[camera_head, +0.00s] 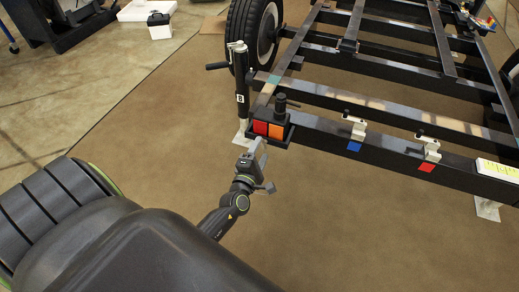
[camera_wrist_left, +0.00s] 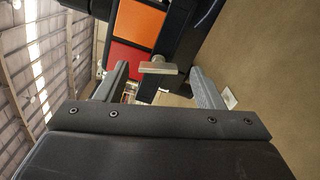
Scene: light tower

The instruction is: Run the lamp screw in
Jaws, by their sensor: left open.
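The lamp (camera_head: 268,130), with a red and an orange panel, sits at the near left corner of the black trailer frame. In the left wrist view the lamp (camera_wrist_left: 140,22) fills the top middle. A pale grey flat-headed piece (camera_wrist_left: 157,67), which looks like the lamp screw, sticks out beside it. My left gripper (camera_head: 260,148) is just in front of and below the lamp. In the left wrist view my left gripper (camera_wrist_left: 157,84) is open, with the screw head between and slightly beyond its fingers. I cannot see how deep the screw sits. My right gripper is not in view.
The black frame beam (camera_head: 375,150) runs right from the lamp, with two small clamps above blue and red patches. A black jack post (camera_head: 241,95) stands left of the lamp, near a wheel (camera_head: 258,35). The brown floor in front is clear.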

